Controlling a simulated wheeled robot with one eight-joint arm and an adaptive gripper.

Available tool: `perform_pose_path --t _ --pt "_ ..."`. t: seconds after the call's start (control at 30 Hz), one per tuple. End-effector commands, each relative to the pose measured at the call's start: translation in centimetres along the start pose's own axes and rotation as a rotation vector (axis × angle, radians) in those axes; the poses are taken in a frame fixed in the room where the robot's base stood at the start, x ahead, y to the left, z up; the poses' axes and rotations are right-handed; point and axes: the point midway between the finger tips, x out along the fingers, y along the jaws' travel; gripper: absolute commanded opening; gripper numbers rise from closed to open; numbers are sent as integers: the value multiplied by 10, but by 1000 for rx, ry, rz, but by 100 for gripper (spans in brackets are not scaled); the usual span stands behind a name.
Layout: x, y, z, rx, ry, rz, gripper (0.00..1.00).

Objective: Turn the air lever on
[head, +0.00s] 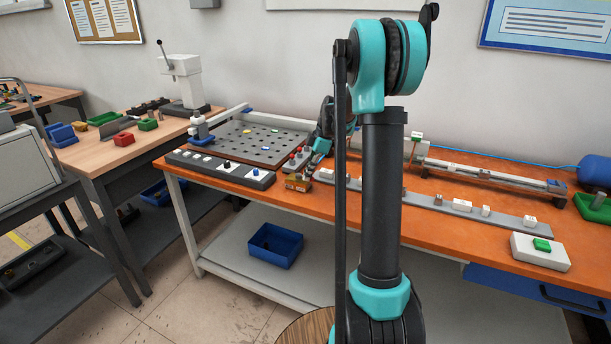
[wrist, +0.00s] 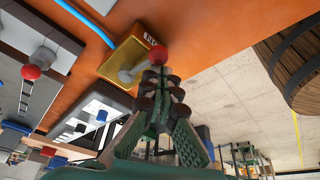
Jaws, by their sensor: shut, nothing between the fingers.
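The air valve is a small brass-yellow block (wrist: 122,52) with a partly readable label, at the front edge of the orange bench in the wrist view. A grey round stub (wrist: 127,76) and a red ball knob (wrist: 158,56) show at it; the bar between them is not clear. My gripper (wrist: 160,78) is shut and empty, its fingertips right by the red ball. I cannot tell whether they touch. In the head view the brass block (head: 297,183) sits at the bench's front edge, and my arm hides part of the area around it.
A grey control strip (head: 222,169) and a perforated plate (head: 250,142) stand left of the block. A red-knobbed panel (head: 296,158) is just behind it. A long grey rail (head: 430,203) runs right, toward a white box with a green button (head: 541,250).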

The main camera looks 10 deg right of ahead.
Motion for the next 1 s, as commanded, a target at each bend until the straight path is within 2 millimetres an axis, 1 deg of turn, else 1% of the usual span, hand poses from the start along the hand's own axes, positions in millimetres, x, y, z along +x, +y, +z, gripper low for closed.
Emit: perform_pose_path --t 0.3,0.83,0.93,1.0 --pt "-1 3 4 1 0 0 0" --pt "-2 4 4 1 -1 1 0" --pt "-1 3 1 0 0 1 0" --pt "1 3 -5 0 0 1 0"
